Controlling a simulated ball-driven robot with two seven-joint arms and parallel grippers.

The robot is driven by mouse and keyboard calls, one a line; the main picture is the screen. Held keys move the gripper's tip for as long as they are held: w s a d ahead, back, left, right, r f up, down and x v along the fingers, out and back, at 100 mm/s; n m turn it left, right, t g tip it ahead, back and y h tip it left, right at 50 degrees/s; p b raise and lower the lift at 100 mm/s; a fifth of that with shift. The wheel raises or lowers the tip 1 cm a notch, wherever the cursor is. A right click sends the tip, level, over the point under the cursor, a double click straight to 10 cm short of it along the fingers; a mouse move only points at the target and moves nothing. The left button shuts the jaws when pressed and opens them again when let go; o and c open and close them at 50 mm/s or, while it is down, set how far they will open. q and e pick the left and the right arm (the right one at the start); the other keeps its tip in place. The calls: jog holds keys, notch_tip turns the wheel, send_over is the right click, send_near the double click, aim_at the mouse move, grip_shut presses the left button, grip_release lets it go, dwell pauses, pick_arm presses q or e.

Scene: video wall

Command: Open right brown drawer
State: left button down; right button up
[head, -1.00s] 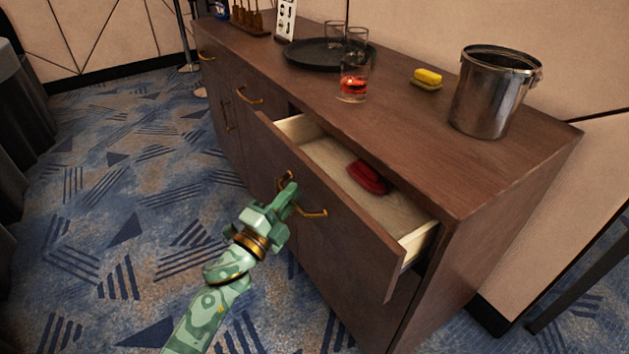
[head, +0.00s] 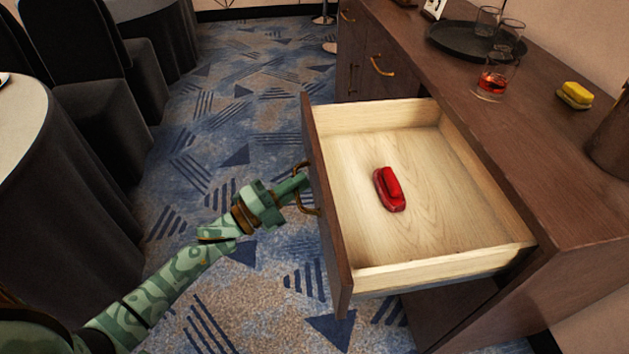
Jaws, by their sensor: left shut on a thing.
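The right brown drawer (head: 327,215) is pulled far out of the brown sideboard (head: 508,130). Its pale wooden inside shows fully, with a red brush-like object (head: 389,189) lying in it. The brass handle (head: 306,207) is on the drawer's front, facing left. My left gripper (head: 298,187) is at the handle, shut on it; its fingertips are partly hidden at the handle. My right gripper is not in view.
On the sideboard top are a black round tray (head: 450,40) with glasses, a glass with red drink (head: 491,82), a yellow sponge (head: 575,95) and part of a metal bucket (head: 612,140). A draped table (head: 50,200) and black chairs stand at left. Patterned carpet between is free.

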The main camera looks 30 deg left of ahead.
pick_arm(q)
jog(key=shift+s+a+f, duration=0.1)
jog(key=shift+s+a, duration=0.15)
jog(key=shift+a, duration=0.05)
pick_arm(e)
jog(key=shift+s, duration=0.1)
pick_arm(q)
jog(key=c, duration=1.6)
grip_release()
jog(key=shift+o, duration=0.4)
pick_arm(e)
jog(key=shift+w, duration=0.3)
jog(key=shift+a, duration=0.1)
